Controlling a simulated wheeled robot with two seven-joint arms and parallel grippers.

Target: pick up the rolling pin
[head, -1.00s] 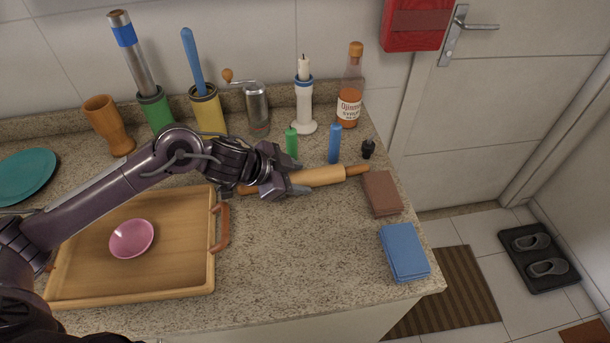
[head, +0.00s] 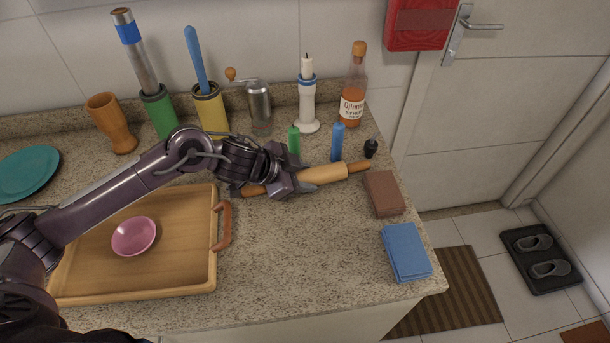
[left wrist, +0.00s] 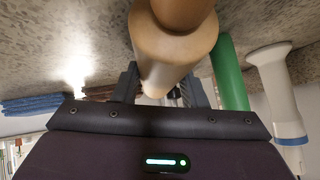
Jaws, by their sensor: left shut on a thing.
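The rolling pin (head: 322,175) is light wood with darker handles, lying along the back part of the counter in the head view. My left gripper (head: 302,183) is shut on the rolling pin's body, toward its left part. The gripper hides some of the pin, and the left handle shows partly behind the wrist. In the left wrist view the rolling pin (left wrist: 172,50) runs between the two dark fingers (left wrist: 160,88). I cannot tell whether it is clear of the counter. My right gripper is not in view.
A green candle (head: 293,140), blue candle (head: 337,141) and small black item (head: 370,148) stand just behind the pin. A brown block (head: 384,193) and blue cloth (head: 405,252) lie to the right. A wooden tray (head: 185,287) holds a pink bowl (head: 134,236). The front-centre counter is clear.

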